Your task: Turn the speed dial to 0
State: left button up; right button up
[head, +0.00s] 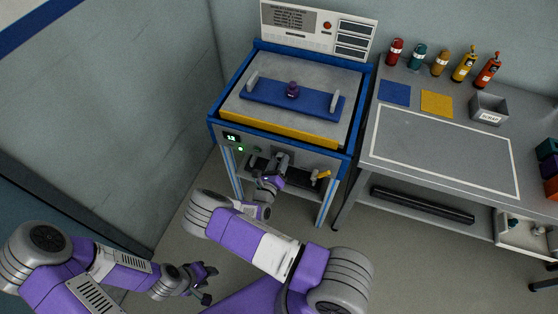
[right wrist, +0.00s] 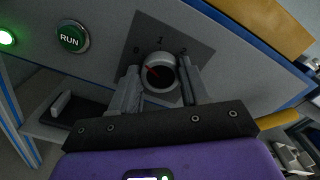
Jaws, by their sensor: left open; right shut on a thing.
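The speed dial (right wrist: 160,76) is a round grey knob with a dark face and a red pointer line, on a dark plate on the machine's front panel. The marks 0, 1 and 2 are above it. The red line slants to the upper left, toward the 0 side. My right gripper (right wrist: 160,88) is shut on the dial, one finger on each side. In the head view my right gripper (head: 279,160) is at the front panel and hides the dial. My left gripper (head: 208,283) is open and empty, low and away from the machine.
A green RUN button (right wrist: 72,37) and a lit green lamp (right wrist: 6,38) are left of the dial. A small lit display (head: 232,138) is on the panel. A yellow handle (head: 322,175) is to the right. A grey workbench (head: 440,150) stands right of the machine.

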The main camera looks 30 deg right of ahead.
jog(key=shift+s+f+n, duration=0.1)
jog(key=shift+f+n, duration=0.05)
jog(key=shift+n, duration=0.55)
jog(key=o, duration=1.1)
jog(key=shift+c, duration=0.2)
jog(key=shift+a, duration=0.1)
jog(key=p+v, duration=0.1)
jog(key=v, duration=0.6)
jog(key=shift+s+a+p, duration=0.15)
jog(key=shift+p, duration=0.15)
